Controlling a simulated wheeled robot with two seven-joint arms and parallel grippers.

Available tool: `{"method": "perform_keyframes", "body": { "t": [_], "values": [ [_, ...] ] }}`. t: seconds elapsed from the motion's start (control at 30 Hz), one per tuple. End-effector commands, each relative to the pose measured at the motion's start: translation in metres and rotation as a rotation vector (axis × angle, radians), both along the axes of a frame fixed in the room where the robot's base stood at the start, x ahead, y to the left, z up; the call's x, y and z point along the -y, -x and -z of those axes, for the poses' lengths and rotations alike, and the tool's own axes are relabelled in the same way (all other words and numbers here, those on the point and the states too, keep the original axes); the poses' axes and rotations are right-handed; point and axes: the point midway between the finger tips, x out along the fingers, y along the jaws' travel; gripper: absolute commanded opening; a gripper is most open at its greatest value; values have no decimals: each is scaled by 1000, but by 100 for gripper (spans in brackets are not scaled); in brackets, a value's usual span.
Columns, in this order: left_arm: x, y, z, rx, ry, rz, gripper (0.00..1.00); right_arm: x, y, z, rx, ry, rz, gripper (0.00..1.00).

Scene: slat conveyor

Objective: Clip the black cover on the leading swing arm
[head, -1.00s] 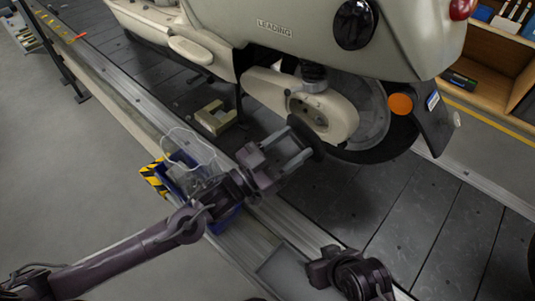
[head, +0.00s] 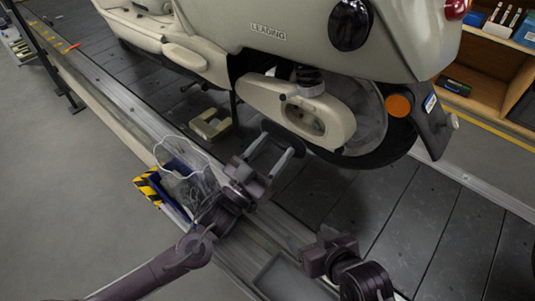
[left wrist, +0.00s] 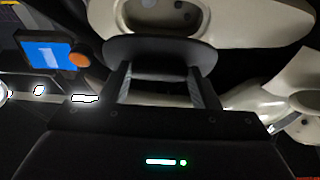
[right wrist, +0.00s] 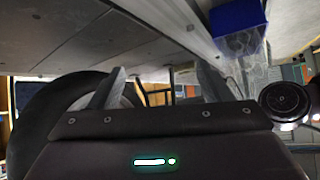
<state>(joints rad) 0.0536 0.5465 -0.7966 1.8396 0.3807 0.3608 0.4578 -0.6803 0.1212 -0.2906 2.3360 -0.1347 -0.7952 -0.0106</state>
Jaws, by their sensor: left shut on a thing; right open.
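The swing arm (head: 296,112) of the cream scooter marked LEADING (head: 268,32) is a cream housing with an open recess in front of the rear wheel. My left gripper (head: 272,150) is shut on the black cover (head: 283,137), a dark rounded plate held just below and in front of the housing. In the left wrist view the cover (left wrist: 160,52) lies across both fingertips, with the swing arm recess (left wrist: 160,12) beyond it; they look apart. My right gripper (right wrist: 158,85) is open and empty; in the head view its wrist (head: 330,255) is at the lower middle.
A blue bin (head: 176,212) with a clear bag (head: 188,182) and yellow-black striped edge stands by the conveyor's near rail. A cream bracket-like block (head: 210,123) lies on the dark slats (head: 400,205). A wooden shelf (head: 490,62) stands at the far right.

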Motion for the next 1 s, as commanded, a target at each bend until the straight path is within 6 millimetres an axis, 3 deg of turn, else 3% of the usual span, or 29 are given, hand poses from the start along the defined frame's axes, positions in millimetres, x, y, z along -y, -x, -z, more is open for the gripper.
{"method": "perform_keyframes", "body": {
  "t": [0.5,1.0],
  "values": [
    [9,-13,0,2,1,0,34,-8,-36,-50,253,-103,21,72],
    [18,-25,1,1,1,-1,34,-11,-59,-106,500,-203,37,72]
  ]
}}
